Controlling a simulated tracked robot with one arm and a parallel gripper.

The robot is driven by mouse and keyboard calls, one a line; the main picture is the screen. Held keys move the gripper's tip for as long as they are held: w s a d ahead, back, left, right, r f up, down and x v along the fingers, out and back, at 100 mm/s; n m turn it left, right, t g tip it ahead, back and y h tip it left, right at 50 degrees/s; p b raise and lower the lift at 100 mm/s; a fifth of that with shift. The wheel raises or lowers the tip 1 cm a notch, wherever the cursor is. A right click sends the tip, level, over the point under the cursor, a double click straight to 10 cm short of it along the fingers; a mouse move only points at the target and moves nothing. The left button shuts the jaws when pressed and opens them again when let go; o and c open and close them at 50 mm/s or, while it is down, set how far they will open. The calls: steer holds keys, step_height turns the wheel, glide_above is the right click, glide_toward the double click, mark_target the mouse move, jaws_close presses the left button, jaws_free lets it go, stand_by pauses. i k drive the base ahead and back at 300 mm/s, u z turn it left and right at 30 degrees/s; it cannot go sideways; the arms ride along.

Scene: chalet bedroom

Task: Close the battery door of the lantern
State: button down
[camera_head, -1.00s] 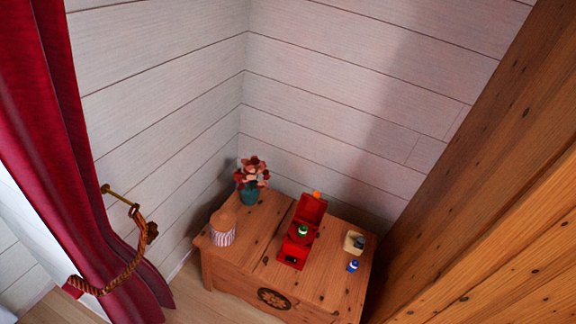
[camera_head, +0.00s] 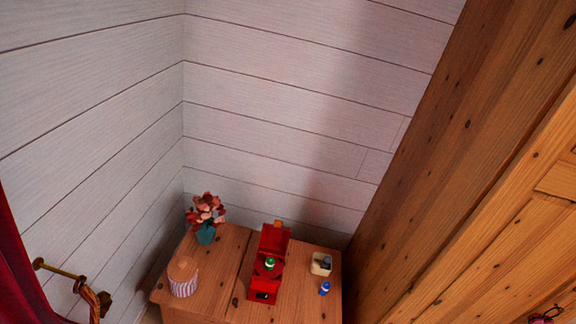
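A red box-like object (camera_head: 270,242), probably the lantern, stands on a wooden chest (camera_head: 213,308) low in the view. A small orange part shows at its top end, and a green-topped item (camera_head: 270,264) sits at its middle. A dark opening (camera_head: 263,296) shows at its front end. Whether this is the battery compartment, and how its door stands, is too small to tell. My gripper is not in view.
On the chest are a striped jar (camera_head: 183,278) and a potted flower (camera_head: 206,219) at left, and a small cream dish (camera_head: 321,264) and a blue bottle (camera_head: 325,289) at right. White plank walls stand behind. A wooden wardrobe or panel (camera_head: 480,190) fills the right. A brass hook (camera_head: 58,269) and red curtain (camera_head: 22,285) are at left.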

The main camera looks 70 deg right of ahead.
mark_target(275, 239)
steer(key=z, duration=0.5)
steer(key=i, duration=1.15)
steer(key=z, duration=1.3)
steer(key=i, duration=0.7)
steer(key=z, duration=0.5)
steer(key=k, duration=0.8)
steer(key=z, duration=0.2)
steer(key=i, duration=0.8)
steer(key=u, duration=0.15)
